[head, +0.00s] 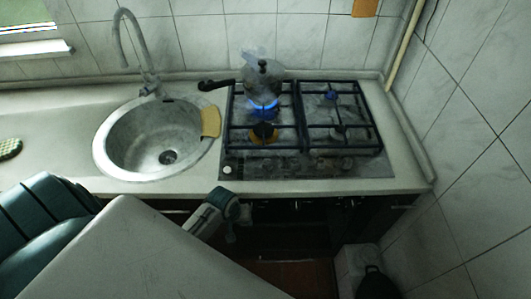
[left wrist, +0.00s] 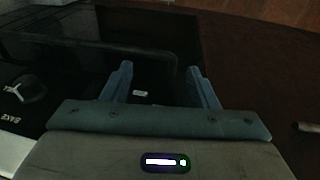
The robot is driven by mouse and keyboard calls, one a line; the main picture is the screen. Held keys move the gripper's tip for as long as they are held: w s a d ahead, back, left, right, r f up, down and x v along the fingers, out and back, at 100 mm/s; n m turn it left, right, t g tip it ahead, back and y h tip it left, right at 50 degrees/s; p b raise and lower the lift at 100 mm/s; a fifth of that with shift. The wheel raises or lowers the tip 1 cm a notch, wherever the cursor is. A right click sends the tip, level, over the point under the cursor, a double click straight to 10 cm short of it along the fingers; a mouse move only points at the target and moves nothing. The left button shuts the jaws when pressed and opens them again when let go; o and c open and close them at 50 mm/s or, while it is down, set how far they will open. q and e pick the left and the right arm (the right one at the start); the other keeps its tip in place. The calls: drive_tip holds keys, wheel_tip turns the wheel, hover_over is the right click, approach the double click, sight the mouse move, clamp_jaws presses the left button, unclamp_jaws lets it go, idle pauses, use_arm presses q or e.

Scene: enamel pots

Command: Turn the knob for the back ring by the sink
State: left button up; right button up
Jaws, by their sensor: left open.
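The back ring by the sink (head: 264,103) burns with a blue flame. A grey metal pot (head: 262,78) with a black handle stands over it, and a faint haze shows above. The stove's knobs (head: 295,164) sit in a row along its front panel, with a paler round one (head: 227,170) at the left end. Which knob serves which ring cannot be told. My left gripper (head: 238,224) is open and empty, below the counter's front edge at the stove's left. In the left wrist view its fingers (left wrist: 161,85) are spread over dark surfaces.
The round sink (head: 155,150) with its tap (head: 140,50) is left of the stove. A tan cloth or sponge (head: 210,121) lies between them. In the left wrist view a dark knob (left wrist: 30,88) shows near the lettering "BAKE". A tiled wall (head: 480,130) closes the right side.

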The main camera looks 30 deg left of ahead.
sight(266, 160)
use_arm(q)
wheel_tip(266, 160, up, 11)
drive_tip(key=d+p, duration=0.2)
drive_tip(key=w+a+r+n, duration=0.1)
drive_tip(key=w+r+n, duration=0.1)
drive_tip(key=w, duration=0.1)
drive_tip(key=w+a+r+n+h, duration=0.1)
drive_tip(key=w+r+n, duration=0.1)
drive_tip(key=w+n, duration=0.1)
drive_tip(key=w+a+r+n+h, duration=0.1)
drive_tip(key=w+r+n, duration=0.1)
drive_tip(key=w, duration=0.3)
drive_tip(key=shift+a+r+n+g, duration=0.15)
drive_tip(key=shift+r+n+g, duration=0.15)
drive_tip(key=shift+n+g, duration=0.1)
drive_tip(key=w+a+r+n+h, duration=0.2)
drive_tip(key=w+a+r+n, duration=0.1)
drive_tip(key=w+r+n, duration=0.35)
drive_tip(key=shift+m+g, duration=0.4)
drive_tip(key=shift+m, duration=0.05)
drive_tip(key=p+x, duration=0.1)
drive_tip(key=x, duration=0.3)
drive_tip(key=p+x, duration=0.2)
drive_tip(key=x, duration=0.3)
drive_tip(key=shift+s+d, duration=0.1)
drive_tip(key=shift+s, duration=0.2)
drive_tip(key=shift+d+f+p, duration=0.2)
drive_tip(key=shift+f+p, duration=0.15)
drive_tip(key=shift+f, duration=0.35)
drive_tip(key=c, duration=1)
